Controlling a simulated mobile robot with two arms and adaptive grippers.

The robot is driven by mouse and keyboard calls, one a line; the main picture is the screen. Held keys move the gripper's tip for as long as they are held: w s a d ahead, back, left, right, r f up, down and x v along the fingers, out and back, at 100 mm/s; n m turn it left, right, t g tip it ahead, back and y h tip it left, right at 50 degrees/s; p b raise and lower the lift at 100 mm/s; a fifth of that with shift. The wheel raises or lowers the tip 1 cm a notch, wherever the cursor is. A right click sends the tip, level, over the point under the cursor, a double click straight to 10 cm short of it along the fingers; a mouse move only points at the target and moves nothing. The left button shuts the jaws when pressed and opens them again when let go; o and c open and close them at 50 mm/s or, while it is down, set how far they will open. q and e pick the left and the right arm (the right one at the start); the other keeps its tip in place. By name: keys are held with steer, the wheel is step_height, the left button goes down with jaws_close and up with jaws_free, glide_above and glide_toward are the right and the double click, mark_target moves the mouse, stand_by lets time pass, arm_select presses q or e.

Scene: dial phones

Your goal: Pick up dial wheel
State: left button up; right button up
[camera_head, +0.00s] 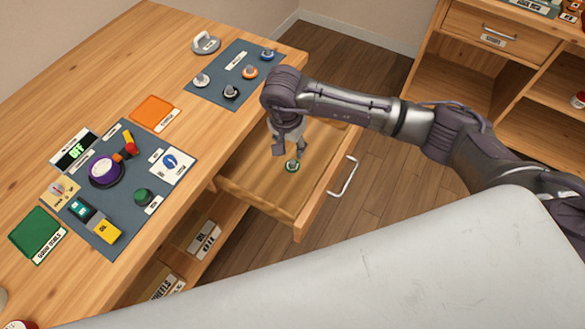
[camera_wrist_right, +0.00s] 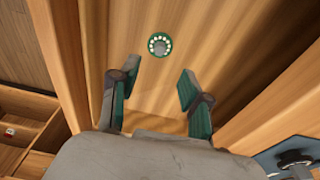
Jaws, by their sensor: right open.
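A small green dial wheel (camera_head: 292,166) with a ring of pale dots and a grey centre lies in the open wooden drawer (camera_head: 262,189). It also shows in the right wrist view (camera_wrist_right: 159,44), beyond the fingertips and roughly in line with the gap between them. My right gripper (camera_head: 289,149) hangs over the drawer, just above and beside the wheel. In the right wrist view the two fingers (camera_wrist_right: 153,92) stand apart with nothing between them. My left gripper is not in view.
The desk holds a blue-grey mat (camera_head: 131,213) with a purple device, an orange tray (camera_head: 154,112), a green tray (camera_head: 38,232) and a mat of several knobs (camera_head: 218,86). The drawer's walls and front handle (camera_head: 345,177) surround the wheel. A shelf unit (camera_head: 470,75) stands at the right.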

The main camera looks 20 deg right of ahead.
mark_target(293, 162)
steer(key=f+b, duration=0.1)
steer(key=f, duration=0.1)
steer(key=f+b, duration=0.1)
steer(key=f, duration=0.2)
steer(key=f+b, duration=0.1)
steer(key=f, duration=0.2)
steer(key=shift+w+d+b, duration=0.2)
steer(key=shift+d+b, duration=0.05)
steer(key=shift+b, duration=0.15)
jaws_close()
